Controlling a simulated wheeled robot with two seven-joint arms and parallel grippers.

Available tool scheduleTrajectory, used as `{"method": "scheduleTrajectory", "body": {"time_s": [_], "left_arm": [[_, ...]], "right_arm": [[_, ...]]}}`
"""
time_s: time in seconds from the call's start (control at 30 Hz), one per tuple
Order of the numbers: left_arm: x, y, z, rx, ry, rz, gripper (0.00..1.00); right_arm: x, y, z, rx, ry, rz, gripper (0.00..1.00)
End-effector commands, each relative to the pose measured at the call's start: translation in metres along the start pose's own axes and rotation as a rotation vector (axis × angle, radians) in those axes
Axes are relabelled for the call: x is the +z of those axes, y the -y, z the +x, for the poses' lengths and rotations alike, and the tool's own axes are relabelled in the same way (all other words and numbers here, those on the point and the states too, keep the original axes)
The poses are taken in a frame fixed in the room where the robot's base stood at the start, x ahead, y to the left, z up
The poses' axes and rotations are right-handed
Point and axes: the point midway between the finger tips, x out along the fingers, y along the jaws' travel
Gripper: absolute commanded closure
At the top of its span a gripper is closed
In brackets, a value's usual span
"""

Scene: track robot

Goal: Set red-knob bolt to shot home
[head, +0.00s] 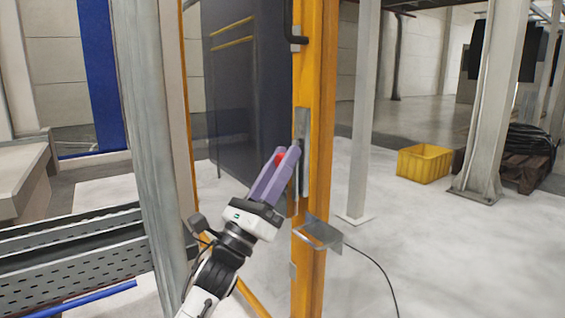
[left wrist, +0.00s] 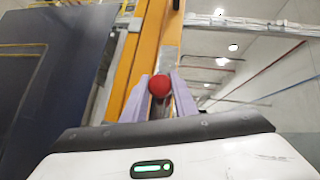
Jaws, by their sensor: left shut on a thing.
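The red knob (head: 280,159) of the bolt shows in the head view between the purple fingers of my left gripper (head: 286,158). My left gripper is shut on the red knob. In the left wrist view the red knob (left wrist: 159,86) sits between the two fingertips (left wrist: 160,90). The grey bolt plate (head: 302,130) is fixed upright on the yellow post (head: 319,130). The fingers hide part of the bolt, so I cannot tell how far it is slid. My right gripper is in neither view.
A dark panel (head: 245,90) stands left of the yellow post. A grey bracket (head: 318,234) with a cable juts from the post below my gripper. A grey column (head: 150,120) stands close at left. A yellow crate (head: 424,164) lies on open floor at right.

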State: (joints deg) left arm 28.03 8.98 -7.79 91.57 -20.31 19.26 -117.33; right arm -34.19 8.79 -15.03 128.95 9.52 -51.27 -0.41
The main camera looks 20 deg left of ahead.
Motion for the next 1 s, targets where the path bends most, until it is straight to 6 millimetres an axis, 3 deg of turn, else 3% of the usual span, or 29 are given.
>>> {"method": "scheduleTrajectory", "body": {"time_s": [0.03,0.13,0.5,1.0], "left_arm": [[-0.006,-0.002,-0.004,0.005,-0.010,-0.003,0.71],[-0.005,-0.002,-0.004,0.005,-0.010,-0.002,0.56],[-0.004,-0.002,-0.008,0.005,-0.007,-0.002,0.56],[-0.004,-0.002,-0.094,0.007,-0.008,-0.003,0.56]], "right_arm": [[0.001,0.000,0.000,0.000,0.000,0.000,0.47],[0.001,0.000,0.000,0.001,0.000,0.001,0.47],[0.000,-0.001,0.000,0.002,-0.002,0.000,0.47],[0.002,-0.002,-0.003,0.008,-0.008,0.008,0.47]]}}
